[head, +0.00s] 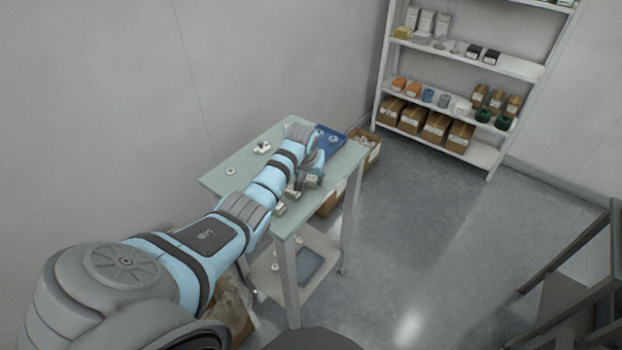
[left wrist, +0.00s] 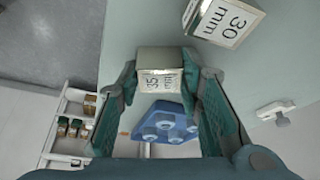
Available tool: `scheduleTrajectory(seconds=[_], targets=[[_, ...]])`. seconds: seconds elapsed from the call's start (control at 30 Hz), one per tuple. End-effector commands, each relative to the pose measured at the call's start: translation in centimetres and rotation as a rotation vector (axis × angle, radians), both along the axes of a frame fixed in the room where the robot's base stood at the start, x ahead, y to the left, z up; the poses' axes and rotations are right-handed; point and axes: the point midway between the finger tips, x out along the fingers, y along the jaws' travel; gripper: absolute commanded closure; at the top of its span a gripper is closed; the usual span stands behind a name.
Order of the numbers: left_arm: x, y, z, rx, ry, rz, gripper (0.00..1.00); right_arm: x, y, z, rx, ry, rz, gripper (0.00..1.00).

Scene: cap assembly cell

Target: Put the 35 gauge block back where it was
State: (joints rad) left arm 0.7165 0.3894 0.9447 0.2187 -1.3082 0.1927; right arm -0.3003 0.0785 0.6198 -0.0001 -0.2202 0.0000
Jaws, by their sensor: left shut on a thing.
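The 35 gauge block (left wrist: 160,62) is a metal block with a white label reading 35 mm. In the left wrist view it sits between the two green-padded fingers of my left gripper (left wrist: 161,80), which is shut on it. In the head view my left gripper (head: 303,183) is over the right part of the worktable (head: 237,165). A second block marked 30 mm (left wrist: 229,20) lies close by, apart from the fingers. I cannot tell whether the held block touches the table. My right gripper is in neither view.
A blue tray (head: 331,140) with round pieces stands at the table's far end. A small white-and-grey part (head: 262,147) and a ring-like piece (head: 230,171) lie on the left of the table. A stocked shelf (head: 455,150) stands beyond, with open floor before it.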

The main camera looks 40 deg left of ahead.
Motion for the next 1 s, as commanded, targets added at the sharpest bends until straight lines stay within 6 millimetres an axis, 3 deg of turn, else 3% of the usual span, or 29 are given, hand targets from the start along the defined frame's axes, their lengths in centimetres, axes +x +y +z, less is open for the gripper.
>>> scheduleTrajectory(seconds=[0.07, 0.1, 0.23, 0.5, 0.63, 1.0], targets=[[0.0, 0.0, 0.1, 0.0, -0.001, 0.0, 1.0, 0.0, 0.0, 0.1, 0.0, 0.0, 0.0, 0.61], [0.0, 0.0, 0.0, 0.0, 0.0, 0.0, 0.66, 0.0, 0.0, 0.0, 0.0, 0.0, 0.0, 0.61], [0.0, 0.0, 0.0, 0.0, 0.0, 0.0, 0.47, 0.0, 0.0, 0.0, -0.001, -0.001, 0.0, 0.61], [0.0, 0.0, 0.1, 0.0, 0.0, 0.0, 0.47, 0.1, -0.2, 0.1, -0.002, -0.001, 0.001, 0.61], [-0.2, -0.1, 1.0, 0.0, -0.001, 0.0, 0.47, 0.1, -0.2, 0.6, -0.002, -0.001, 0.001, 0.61], [-3.3, -1.4, 9.4, 0.002, -0.004, -0.001, 0.47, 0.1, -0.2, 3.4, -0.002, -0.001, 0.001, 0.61]])
